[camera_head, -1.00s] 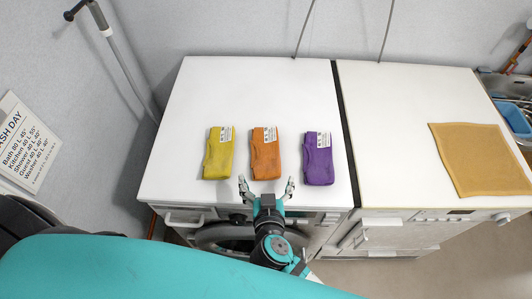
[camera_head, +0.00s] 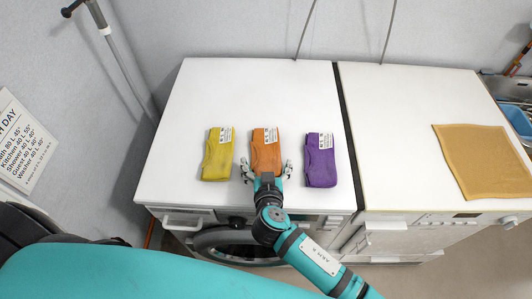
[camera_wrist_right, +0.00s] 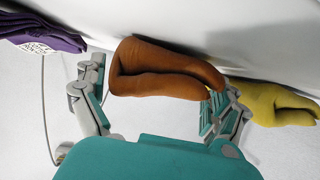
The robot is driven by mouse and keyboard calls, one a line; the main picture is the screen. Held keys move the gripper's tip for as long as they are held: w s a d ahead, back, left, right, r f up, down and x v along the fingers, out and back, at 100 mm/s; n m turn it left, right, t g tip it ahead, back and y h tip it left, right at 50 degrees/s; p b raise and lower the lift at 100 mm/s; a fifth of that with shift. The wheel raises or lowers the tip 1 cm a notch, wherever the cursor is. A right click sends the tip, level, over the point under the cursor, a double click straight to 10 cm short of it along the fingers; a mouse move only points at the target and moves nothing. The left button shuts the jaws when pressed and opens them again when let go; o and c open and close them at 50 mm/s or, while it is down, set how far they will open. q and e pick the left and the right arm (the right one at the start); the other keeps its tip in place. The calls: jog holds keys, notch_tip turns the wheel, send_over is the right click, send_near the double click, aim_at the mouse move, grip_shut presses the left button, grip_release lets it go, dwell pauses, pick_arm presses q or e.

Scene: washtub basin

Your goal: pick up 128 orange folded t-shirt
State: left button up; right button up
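The orange folded t-shirt (camera_head: 265,150) lies on the white top of the left machine, between a yellow and a purple one. It also shows in the right wrist view (camera_wrist_right: 160,70), between the fingers. My right gripper (camera_head: 266,172) is open at the shirt's near edge, one finger on each side. In the right wrist view the gripper (camera_wrist_right: 155,105) has a finger apart from the shirt on the left; the other looks close to its right end, and I cannot tell if it touches. My left gripper is not in view.
A yellow folded shirt (camera_head: 217,155) lies close on the left and a purple one (camera_head: 320,160) on the right. A tan cloth (camera_head: 484,161) lies on the right machine. The white top (camera_head: 255,90) behind the shirts is clear.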

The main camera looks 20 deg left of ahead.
jog(key=c, duration=1)
jog(key=shift+o, duration=0.2)
